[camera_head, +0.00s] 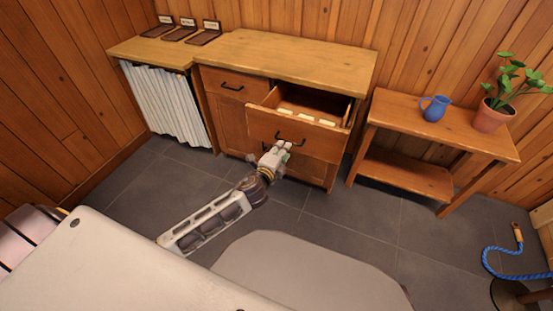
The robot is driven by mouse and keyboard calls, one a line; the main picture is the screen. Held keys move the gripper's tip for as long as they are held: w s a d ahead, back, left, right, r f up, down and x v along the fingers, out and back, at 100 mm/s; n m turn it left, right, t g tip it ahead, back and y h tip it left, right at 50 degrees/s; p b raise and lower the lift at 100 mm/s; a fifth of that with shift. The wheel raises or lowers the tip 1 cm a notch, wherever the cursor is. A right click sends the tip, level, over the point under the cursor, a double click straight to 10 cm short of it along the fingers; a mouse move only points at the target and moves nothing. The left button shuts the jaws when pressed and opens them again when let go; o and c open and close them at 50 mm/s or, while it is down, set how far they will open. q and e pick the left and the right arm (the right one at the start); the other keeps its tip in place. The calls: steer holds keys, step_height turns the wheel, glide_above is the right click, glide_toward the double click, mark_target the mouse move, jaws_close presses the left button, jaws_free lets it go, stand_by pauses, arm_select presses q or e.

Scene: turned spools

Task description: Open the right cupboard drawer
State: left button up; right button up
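The wooden cupboard (290,55) stands against the back wall. Its right drawer (310,137) is pulled well out, so its inside shows, with a few small pale pieces (305,117) in it. The drawer's dark bar handle (291,139) is on its front. My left gripper (277,147) is at the left part of this handle, its fingertips just below or touching it. The view is too small to tell whether the fingers are closed around the bar. My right gripper is not in view.
The cupboard's left drawer (231,86) is closed. A side table (440,125) with a blue jug (434,108) and a potted plant (492,116) stands at the right. White hanging cloth (165,100) is at the left. A blue rope (490,262) lies at far right. Grey floor is clear before the cupboard.

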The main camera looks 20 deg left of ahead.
arm_select(q)
steer(key=shift+v, duration=2.45)
